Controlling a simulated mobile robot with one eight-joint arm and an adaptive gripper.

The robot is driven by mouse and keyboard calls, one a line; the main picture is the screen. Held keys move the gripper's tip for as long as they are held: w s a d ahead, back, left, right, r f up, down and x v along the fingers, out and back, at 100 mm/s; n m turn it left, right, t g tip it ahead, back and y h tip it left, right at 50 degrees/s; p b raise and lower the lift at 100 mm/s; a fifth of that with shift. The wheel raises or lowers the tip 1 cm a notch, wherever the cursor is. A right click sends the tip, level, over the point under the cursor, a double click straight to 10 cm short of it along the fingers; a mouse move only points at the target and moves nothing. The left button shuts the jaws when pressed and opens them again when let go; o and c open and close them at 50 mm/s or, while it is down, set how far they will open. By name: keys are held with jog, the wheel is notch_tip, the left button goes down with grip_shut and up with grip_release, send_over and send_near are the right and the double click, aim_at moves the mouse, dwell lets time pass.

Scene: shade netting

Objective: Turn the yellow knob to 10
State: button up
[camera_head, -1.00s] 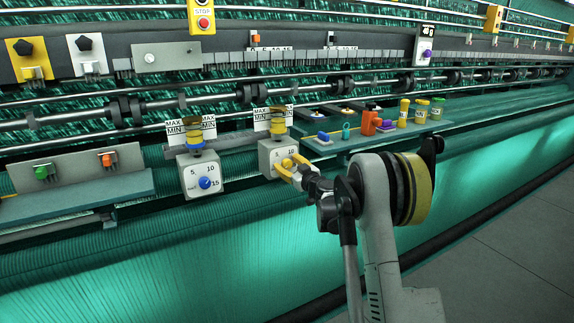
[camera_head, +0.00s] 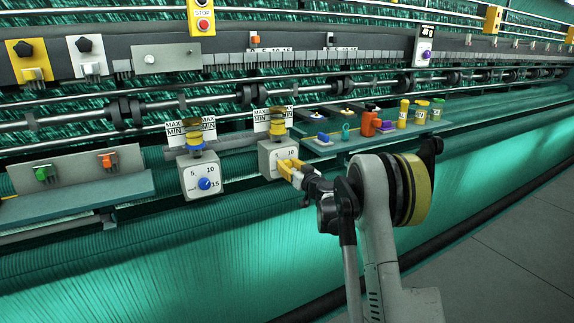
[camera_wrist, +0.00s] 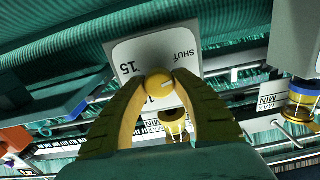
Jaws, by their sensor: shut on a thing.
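The yellow knob (camera_wrist: 159,83) sits on the pale face of a small dial box (camera_head: 266,162), which also shows in the wrist view (camera_wrist: 183,42). My gripper (camera_wrist: 160,80) is shut on the knob, with one finger on each side of it. A short pale line on the knob points to the right in the wrist view. That view shows the dial upside down, with "15" and "SHUT" readable and another number partly hidden by the fingers. In the head view my gripper (camera_head: 288,165) covers the knob, and "5" and "10" show above it.
A similar box with a blue knob (camera_head: 204,184) stands to the left. A yellow cup-like fitting (camera_head: 278,122) with MAX and MIN labels sits above the yellow knob's box. A shelf (camera_head: 330,145) with several small coloured items is to the right.

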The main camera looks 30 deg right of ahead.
jog(key=m, duration=0.7)
jog(key=shift+d, duration=0.15)
jog(key=m, duration=0.4)
jog(key=shift+p, duration=0.3)
jog(key=m, duration=0.3)
jog(key=shift+f+m, duration=0.1)
jog(key=shift+m, duration=0.2)
jog(key=m, duration=0.3)
jog(key=shift+f+m, duration=0.1)
jog(key=shift+m, duration=0.2)
jog(key=m, duration=0.3)
jog(key=shift+m, duration=0.4)
jog(key=m, duration=0.6)
jog(key=shift+f, duration=0.15)
